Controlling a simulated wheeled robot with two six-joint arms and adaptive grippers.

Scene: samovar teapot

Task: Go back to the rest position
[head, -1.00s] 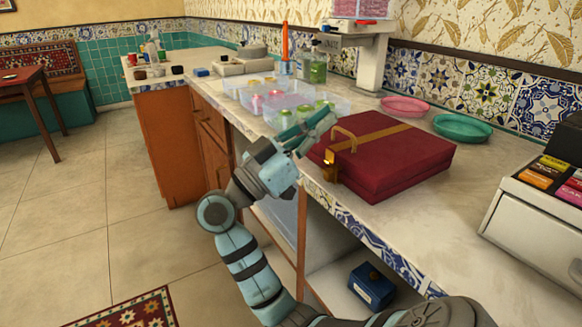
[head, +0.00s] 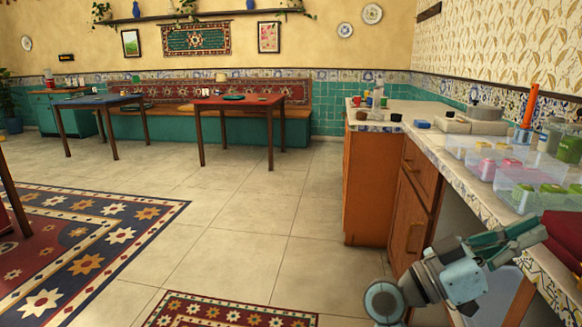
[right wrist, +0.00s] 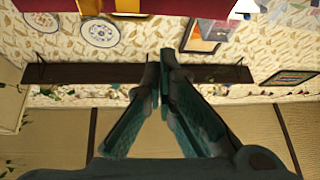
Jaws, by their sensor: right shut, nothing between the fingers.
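My right gripper (head: 525,238) shows at the lower right of the head view, beside the front edge of the tiled counter (head: 428,140). Its teal fingers are shut with nothing between them. In the right wrist view the fingers (right wrist: 160,58) meet at their tips in front of an upside-down view of the wall. My left gripper is not in view.
Clear boxes (head: 478,155) with green and pink contents line the counter. A dark red case (head: 567,232) is cut off at the right edge. Tiled floor (head: 240,230) is open at left, beyond a patterned rug (head: 85,240).

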